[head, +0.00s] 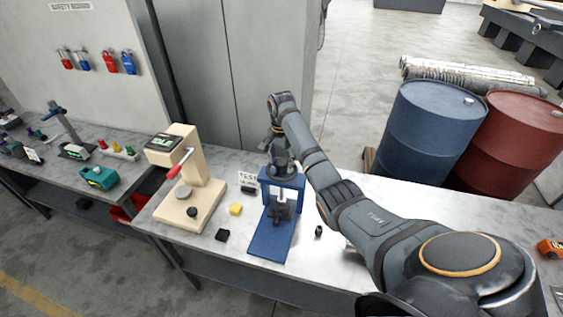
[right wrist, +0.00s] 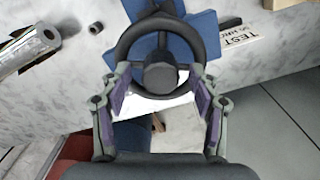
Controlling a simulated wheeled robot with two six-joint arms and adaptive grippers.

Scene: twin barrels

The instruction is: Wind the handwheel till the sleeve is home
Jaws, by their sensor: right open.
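The handwheel (right wrist: 127,42), a dark ring with spokes and a round hub, shows in the right wrist view on top of the blue press (head: 268,238). My right gripper (right wrist: 160,84) is open, its two fingers apart on either side of the wheel's near part and hub; I cannot tell whether they touch the wheel. In the head view the right gripper (head: 281,160) points down at the press top and mostly hides the wheel. A dark part (head: 283,208) sits inside the press frame below; I cannot make out a separate sleeve. My left gripper is not in view.
A beige press (head: 207,200) with a red-handled lever stands left of the blue press. Blue (head: 425,135) and red (head: 510,145) barrels stand behind the bench.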

